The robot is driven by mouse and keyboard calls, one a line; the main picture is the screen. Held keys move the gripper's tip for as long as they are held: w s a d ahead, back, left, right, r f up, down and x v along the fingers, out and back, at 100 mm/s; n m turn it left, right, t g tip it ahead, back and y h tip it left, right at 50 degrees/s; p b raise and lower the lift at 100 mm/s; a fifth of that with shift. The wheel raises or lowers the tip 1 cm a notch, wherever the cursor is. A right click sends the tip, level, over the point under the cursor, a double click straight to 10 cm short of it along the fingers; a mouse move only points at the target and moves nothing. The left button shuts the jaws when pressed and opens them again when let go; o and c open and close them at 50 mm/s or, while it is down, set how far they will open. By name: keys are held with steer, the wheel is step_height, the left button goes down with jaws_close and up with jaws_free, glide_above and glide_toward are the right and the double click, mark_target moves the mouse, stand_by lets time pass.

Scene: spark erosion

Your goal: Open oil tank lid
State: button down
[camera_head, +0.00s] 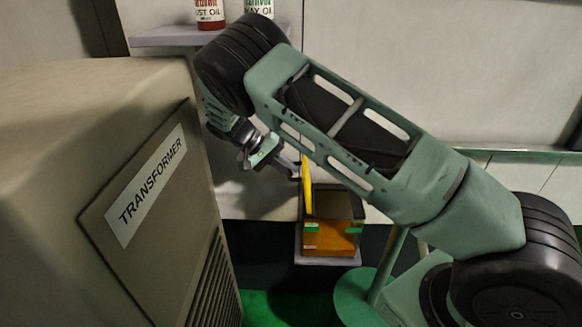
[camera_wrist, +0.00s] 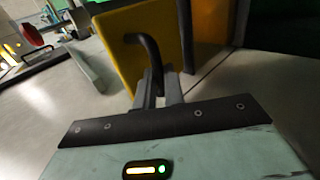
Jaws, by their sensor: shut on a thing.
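The oil tank (camera_head: 330,205) is a small open-topped box in the head view with orange-brown contents and green marks at its front. Its yellow lid (camera_head: 307,187) stands nearly upright at the tank's left side, seen almost edge-on. In the wrist view the lid (camera_wrist: 140,38) is a yellow panel with a bent black handle (camera_wrist: 146,46). My gripper (camera_head: 294,172) is beside the lid on its left. In the wrist view its fingers (camera_wrist: 158,92) are shut on the handle. The lid's hinge cannot be made out.
A large beige transformer (camera_head: 110,200) fills the left of the head view, close to my arm. A shelf (camera_head: 165,37) with oil bottles (camera_head: 209,14) is at the top. The tank sits on a small ledge (camera_head: 328,261) by the pale wall.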

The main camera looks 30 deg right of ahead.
steer(key=shift+w+a+f+b, duration=0.15)
steer(key=shift+a+f+b, duration=0.5)
steer(key=shift+f, duration=0.4)
steer(key=shift+w+a, duration=0.15)
steer(key=shift+a, duration=0.1)
steer(key=c, duration=1.7)
jaws_free()
steer(key=shift+o, duration=1.1)
steer(key=shift+w+f, duration=0.15)
steer(key=shift+w, duration=0.05)
steer(key=shift+r, duration=0.25)
